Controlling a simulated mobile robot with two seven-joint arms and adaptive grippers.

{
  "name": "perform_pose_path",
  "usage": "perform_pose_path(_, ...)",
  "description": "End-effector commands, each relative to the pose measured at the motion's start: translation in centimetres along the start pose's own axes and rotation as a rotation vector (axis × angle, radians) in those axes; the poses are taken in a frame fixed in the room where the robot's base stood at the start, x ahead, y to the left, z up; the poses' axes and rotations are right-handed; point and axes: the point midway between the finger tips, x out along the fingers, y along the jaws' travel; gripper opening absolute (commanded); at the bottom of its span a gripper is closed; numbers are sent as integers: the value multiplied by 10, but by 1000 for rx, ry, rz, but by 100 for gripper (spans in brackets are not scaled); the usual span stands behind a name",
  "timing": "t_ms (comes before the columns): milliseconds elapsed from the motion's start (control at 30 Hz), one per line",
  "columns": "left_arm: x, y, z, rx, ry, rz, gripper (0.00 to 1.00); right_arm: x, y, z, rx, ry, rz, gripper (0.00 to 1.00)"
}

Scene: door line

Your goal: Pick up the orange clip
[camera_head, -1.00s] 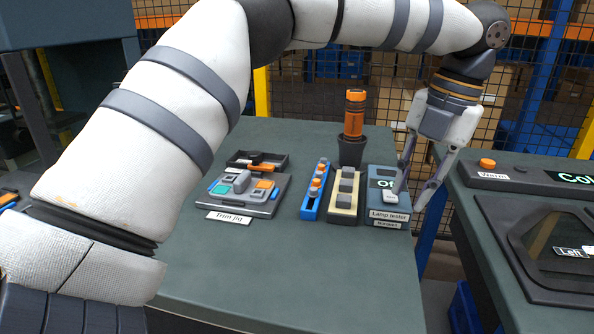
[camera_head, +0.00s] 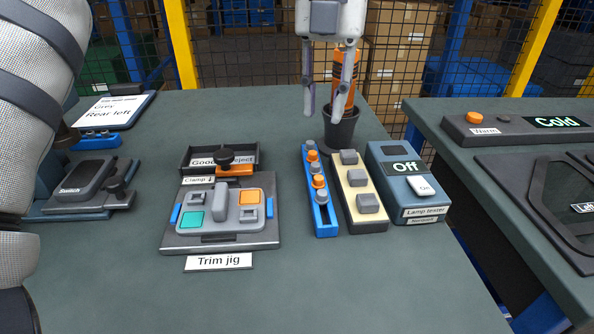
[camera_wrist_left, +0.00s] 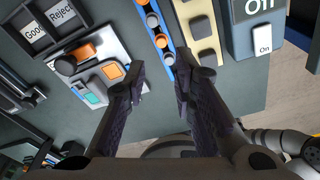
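A narrow blue rack (camera_head: 323,217) on the table holds a row of orange and grey clips. Orange clips show at the back (camera_head: 312,155) and in the middle (camera_head: 318,181) of the row. The wrist view shows an orange clip (camera_wrist_left: 161,41) in the blue rack (camera_wrist_left: 168,58), just beyond the fingertips. My left gripper (camera_head: 324,110) points down, open and empty, above the table behind the rack in the head view. Its spread fingers also show in the wrist view (camera_wrist_left: 160,78). My right gripper is not in view.
A cream rack of grey blocks (camera_head: 374,226) and the lamp tester (camera_head: 400,190), reading Off, stand right of the blue rack. A dark pot (camera_head: 342,131) holding an orange-handled tool is behind. The trim jig (camera_head: 262,236) is left. The front table is clear.

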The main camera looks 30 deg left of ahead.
Motion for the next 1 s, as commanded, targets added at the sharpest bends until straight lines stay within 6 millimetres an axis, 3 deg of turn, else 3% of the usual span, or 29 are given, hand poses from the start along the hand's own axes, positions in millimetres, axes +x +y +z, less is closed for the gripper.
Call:
perform_pose_path(200, 46, 1, -1, 1, 5, 2, 24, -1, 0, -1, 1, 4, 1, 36)
perform_pose_path(600, 111, 2, -4, 0, 3, 3, 24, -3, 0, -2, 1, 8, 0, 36)
perform_pose_path(867, 118, 2, -3, -1, 0, 1, 24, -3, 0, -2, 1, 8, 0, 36)
perform_pose_path(1000, 118, 2, -3, 0, 0, 1, 11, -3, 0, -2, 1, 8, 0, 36)
